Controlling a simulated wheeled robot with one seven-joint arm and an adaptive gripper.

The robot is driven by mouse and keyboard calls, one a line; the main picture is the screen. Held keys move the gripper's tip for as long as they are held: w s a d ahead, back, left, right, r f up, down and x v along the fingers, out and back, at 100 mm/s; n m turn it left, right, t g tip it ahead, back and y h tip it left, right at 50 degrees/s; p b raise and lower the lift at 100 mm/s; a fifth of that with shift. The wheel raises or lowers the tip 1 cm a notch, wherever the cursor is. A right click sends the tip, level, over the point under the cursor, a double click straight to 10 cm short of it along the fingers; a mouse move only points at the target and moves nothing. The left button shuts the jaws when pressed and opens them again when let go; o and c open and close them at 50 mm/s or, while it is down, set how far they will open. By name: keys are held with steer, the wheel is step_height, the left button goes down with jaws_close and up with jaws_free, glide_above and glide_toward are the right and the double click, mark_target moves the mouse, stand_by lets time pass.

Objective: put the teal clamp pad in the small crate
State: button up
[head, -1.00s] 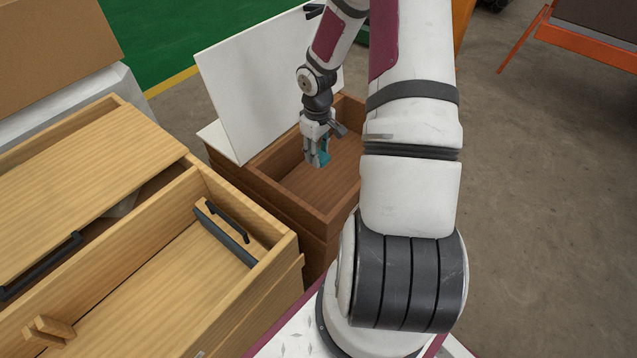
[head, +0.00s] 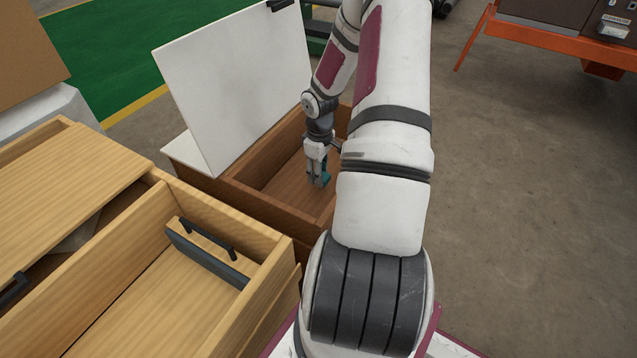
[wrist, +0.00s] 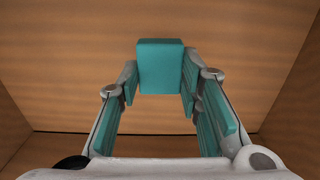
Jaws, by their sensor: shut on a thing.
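The teal clamp pad (wrist: 160,65) is a small block held between the fingertips of my gripper (head: 319,181). In the head view only a small teal patch of it (head: 326,173) shows beside the fingers. My gripper also shows in the wrist view (wrist: 160,88), shut on the pad, with teal strips along its fingers. The gripper points down inside the brown wooden crate (head: 250,217). The crate's plain floor and walls fill the wrist view behind the pad. I cannot tell whether the pad touches the crate floor. My arm hides the crate's right part.
A white panel (head: 235,80) leans upright along the crate's far left side. A light wooden box (head: 270,290) with a dark-handled board (head: 205,256) stands at the left front. An orange-framed stand (head: 560,40) is at the back right. The floor at the right is clear.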

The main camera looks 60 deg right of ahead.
steer(key=shift+f+b, duration=0.55)
steer(key=shift+f, duration=1.05)
steer(key=shift+f, duration=0.1)
steer(key=o, duration=1.2)
steer(key=shift+c, duration=0.2)
